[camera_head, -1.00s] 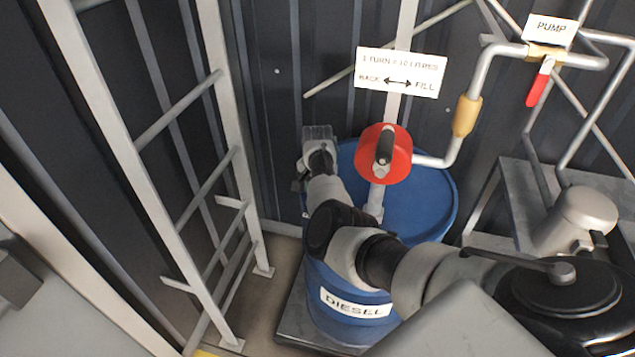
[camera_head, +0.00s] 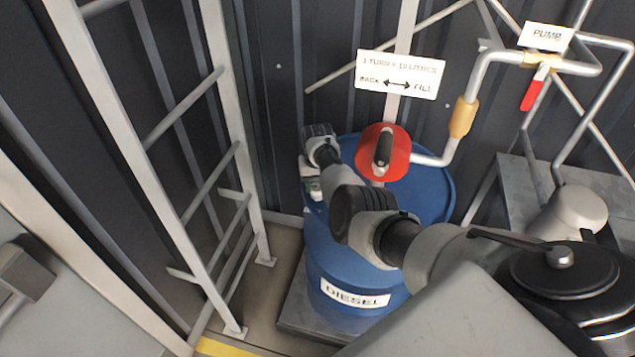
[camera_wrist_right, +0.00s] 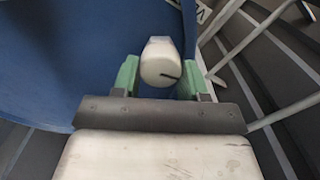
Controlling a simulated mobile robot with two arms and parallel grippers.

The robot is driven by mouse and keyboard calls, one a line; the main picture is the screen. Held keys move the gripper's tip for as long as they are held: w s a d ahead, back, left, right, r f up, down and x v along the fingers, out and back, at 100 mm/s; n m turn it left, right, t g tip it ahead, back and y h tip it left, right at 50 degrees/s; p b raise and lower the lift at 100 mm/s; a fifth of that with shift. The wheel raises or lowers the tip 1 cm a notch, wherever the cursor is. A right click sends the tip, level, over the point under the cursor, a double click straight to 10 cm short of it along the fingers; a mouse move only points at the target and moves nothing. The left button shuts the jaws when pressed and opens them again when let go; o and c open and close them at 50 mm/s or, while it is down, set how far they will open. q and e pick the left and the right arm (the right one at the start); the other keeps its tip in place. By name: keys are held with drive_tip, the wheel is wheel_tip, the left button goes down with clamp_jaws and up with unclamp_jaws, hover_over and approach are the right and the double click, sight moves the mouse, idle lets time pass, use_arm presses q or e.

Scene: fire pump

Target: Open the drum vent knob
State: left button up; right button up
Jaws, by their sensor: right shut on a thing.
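The blue diesel drum (camera_head: 425,205) stands upright against the dark wall and fills the upper left of the wrist view (camera_wrist_right: 60,50). My right gripper (camera_head: 311,187) reaches down over the drum's left rim in the head view. In the right wrist view its two green fingers (camera_wrist_right: 158,78) are shut on the pale, rounded vent knob (camera_wrist_right: 160,62), one finger on each side. The knob has a dark mark on its face. My gripper and wrist hide the knob in the head view. My left gripper is not in view.
A red hand pump (camera_head: 397,145) with a dark handle stands on the drum, close right of my wrist. Its pipe runs right to a red-handled valve (camera_head: 532,95). A grey ladder (camera_head: 235,150) stands left. A metal stand (camera_head: 515,185) is at right.

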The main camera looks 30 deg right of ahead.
sight(317, 186)
idle(0.3)
drive_tip(key=o, duration=0.9)
drive_tip(key=shift+o, duration=0.2)
wheel_tip(317, 186, up, 11)
drive_tip(key=shift+p, duration=0.4)
drive_tip(key=shift+f, duration=0.1)
